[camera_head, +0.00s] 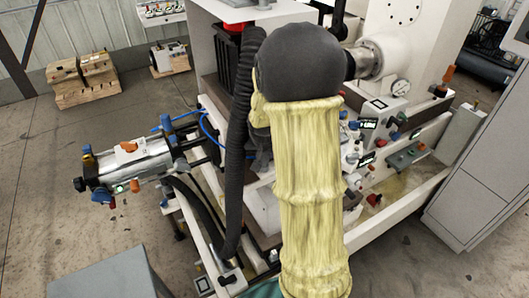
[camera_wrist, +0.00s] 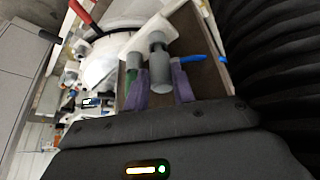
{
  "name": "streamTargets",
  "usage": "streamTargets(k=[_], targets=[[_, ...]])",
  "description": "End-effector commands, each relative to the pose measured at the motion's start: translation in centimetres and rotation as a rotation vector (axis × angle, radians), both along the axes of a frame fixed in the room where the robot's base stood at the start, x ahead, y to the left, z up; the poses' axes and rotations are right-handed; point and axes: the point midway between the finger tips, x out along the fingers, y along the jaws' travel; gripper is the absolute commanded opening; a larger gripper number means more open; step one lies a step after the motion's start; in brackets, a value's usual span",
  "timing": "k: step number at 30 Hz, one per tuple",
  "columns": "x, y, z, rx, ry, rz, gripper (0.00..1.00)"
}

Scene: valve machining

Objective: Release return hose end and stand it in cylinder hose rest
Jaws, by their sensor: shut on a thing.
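My gripper shows in the wrist view (camera_wrist: 162,85), with two purple fingers on either side of a grey cylindrical fitting (camera_wrist: 158,65). It is shut on this fitting, which looks like the return hose end; the exact contact is partly hidden. In the head view my gripper is hidden behind my yellow-sleeved arm. A silver cylinder (camera_head: 135,160) with blue and orange fittings lies across the machine's left side in the head view. A black hose (camera_head: 197,205) curves down from near its right end. I cannot make out the hose rest for certain.
A ribbed black hose (camera_head: 240,130) runs beside my arm and close to the wrist view's right edge (camera_wrist: 275,60). A thin blue line (camera_head: 209,128) loops near the cylinder. Fittings crowd the machine bed (camera_head: 410,155) at right. Open floor (camera_head: 60,230) lies left.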

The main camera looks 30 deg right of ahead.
Motion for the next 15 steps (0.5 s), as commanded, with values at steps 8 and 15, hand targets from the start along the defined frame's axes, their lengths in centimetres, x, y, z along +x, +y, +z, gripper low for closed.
streamTargets(k=[8,15], targets=[[0.00,0.00,-0.67,0.000,0.000,0.000,0.00],[0.00,0.00,-1.15,0.000,0.000,0.000,0.00]])
